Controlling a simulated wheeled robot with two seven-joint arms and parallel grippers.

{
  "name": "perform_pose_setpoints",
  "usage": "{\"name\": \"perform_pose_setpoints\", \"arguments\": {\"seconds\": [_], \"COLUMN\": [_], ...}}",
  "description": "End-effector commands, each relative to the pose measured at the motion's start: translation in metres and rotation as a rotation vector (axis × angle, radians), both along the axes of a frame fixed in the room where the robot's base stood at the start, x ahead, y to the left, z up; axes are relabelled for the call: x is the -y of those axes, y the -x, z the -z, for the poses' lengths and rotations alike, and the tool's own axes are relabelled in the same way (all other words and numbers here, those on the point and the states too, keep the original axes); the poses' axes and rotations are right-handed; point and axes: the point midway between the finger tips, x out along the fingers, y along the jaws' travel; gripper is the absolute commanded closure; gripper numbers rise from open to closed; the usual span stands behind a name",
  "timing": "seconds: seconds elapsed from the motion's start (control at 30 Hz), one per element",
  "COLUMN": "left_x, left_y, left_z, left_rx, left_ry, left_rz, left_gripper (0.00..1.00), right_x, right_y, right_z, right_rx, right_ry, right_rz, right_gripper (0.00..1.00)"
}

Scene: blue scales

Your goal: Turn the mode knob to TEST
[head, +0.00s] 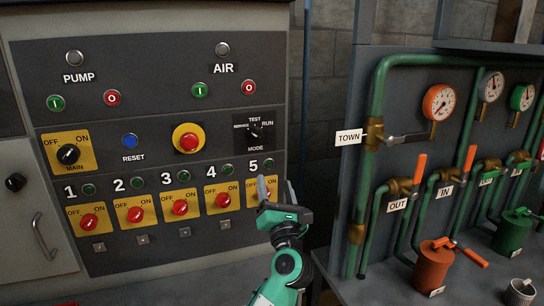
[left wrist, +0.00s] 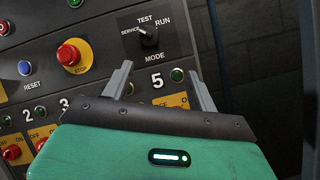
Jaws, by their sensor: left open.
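The mode knob (head: 254,131) is a small black knob on a dark plate at the right of the control panel, with SERVICE at its left, TEST above and RUN at its upper right. It also shows in the left wrist view (left wrist: 148,37), above the fingers. Its pointer is too small to read surely. My left gripper (head: 277,188) is open and empty, below and slightly right of the knob, near the number 5 switch. In the left wrist view its two fingers (left wrist: 160,84) stand apart, clear of the knob. My right gripper is not in view.
A yellow-ringed red stop button (head: 189,139) sits left of the knob. A row of red switches on yellow plates (head: 180,208) runs below. Green pipes (head: 376,90) with orange-handled valves stand to the right. The space before the knob is clear.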

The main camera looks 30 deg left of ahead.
Motion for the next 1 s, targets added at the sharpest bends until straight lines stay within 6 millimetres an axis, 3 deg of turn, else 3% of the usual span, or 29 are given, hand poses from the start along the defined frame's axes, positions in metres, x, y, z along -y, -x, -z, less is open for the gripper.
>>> {"name": "perform_pose_setpoints", "arguments": {"seconds": [0.13, 0.33, 0.8, 1.0], "left_x": [-0.01, -0.019, -0.079, -0.096], "left_y": [0.013, 0.009, -0.053, -0.07], "left_z": [-0.018, -0.029, -0.065, -0.073], "left_rx": [0.089, 0.107, 0.105, 0.105], "left_ry": [0.173, 0.218, 0.212, 0.213], "left_rz": [0.036, 0.048, 0.045, 0.047], "left_gripper": [0.41, 0.41, 0.41, 0.41], "right_x": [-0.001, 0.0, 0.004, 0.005], "right_y": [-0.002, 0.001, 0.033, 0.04], "right_z": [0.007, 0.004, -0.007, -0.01], "right_rx": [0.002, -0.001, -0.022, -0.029], "right_ry": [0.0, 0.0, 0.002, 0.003], "right_rz": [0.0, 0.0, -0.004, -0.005], "right_gripper": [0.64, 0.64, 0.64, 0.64]}}
